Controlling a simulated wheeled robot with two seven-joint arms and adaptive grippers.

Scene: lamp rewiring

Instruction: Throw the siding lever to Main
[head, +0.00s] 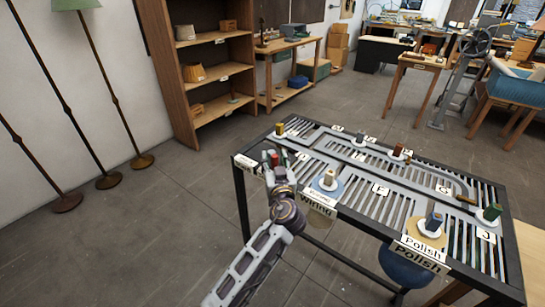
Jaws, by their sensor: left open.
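I cannot tell which part is the siding lever, and no "Main" label can be read. My left gripper (277,164) is open at the table's near left corner. My left arm comes up from the bottom of the view and hides part of that corner. My right gripper is not in view.
Signs reading "Wiring" (318,210) and "Polish" (421,250) hang at the near edge. Floor lamps (108,180) and a shelf (212,107) stand behind.

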